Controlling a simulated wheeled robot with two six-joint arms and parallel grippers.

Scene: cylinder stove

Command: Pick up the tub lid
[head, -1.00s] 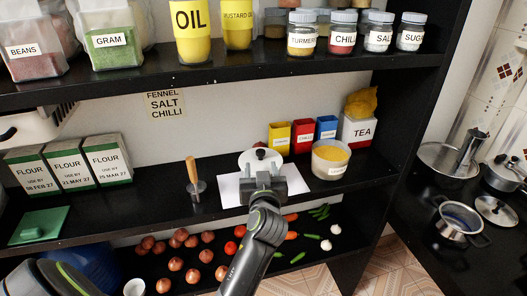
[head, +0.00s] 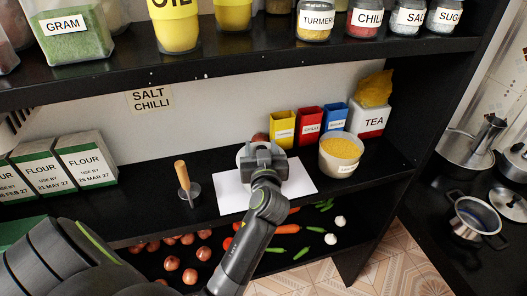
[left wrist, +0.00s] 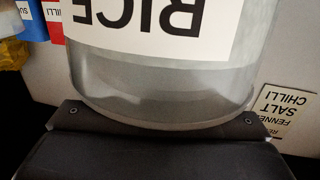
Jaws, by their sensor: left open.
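In the left wrist view a clear container with a "RICE" label (left wrist: 160,25) shows upside down, close to the dark gripper body (left wrist: 150,150). A round tub of yellow grains (head: 340,155) stands open to the right. My right gripper is not in view.
A white sheet (head: 295,185) lies under the gripper area. A wooden-handled tool (head: 183,180) stands to the left, with flour packs (head: 85,165) farther left. Small spice boxes (head: 310,125) and a TEA box (head: 370,120) stand behind. The upper shelf (head: 200,75) is overhead.

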